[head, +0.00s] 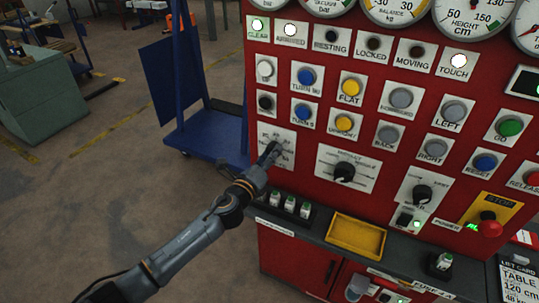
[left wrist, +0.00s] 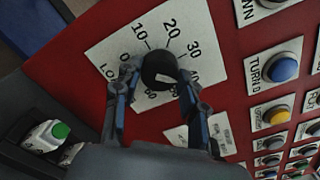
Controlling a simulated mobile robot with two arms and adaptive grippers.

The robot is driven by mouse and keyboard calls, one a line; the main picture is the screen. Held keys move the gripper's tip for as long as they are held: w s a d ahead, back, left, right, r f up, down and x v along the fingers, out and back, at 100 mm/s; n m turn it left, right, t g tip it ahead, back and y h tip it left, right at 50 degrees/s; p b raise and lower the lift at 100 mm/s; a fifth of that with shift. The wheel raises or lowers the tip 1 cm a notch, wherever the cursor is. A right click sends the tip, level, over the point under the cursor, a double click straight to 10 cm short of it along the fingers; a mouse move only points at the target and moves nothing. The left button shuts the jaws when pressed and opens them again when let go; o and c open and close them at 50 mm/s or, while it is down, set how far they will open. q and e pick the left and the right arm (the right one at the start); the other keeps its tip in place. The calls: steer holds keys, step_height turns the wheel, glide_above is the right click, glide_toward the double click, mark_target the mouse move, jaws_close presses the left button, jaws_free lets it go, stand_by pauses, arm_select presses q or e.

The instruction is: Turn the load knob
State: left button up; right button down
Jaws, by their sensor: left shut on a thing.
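The load knob (left wrist: 158,68) is a round black knob on a white plate (left wrist: 118,52) with numbers such as 10, 20 and 30 around it. In the left wrist view, the fingers of my left gripper (left wrist: 158,78) stand on both sides of the knob and are shut on it. In the head view, my left gripper (head: 270,154) reaches the plate (head: 287,138) at the lower left of the red panel and hides most of the knob. The knob's pointer direction cannot be made out. My right gripper is in neither view.
The red panel (head: 312,143) carries rows of buttons, lamps and gauges. Another black knob (head: 344,172) sits to the right. A blue cart (head: 207,130) stands behind left.

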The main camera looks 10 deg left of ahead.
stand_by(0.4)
arm_select(q)
steer(key=o, duration=1.1)
steer(key=shift+o, duration=0.2)
steer(key=v, duration=1.2)
steer(key=shift+f, duration=0.1)
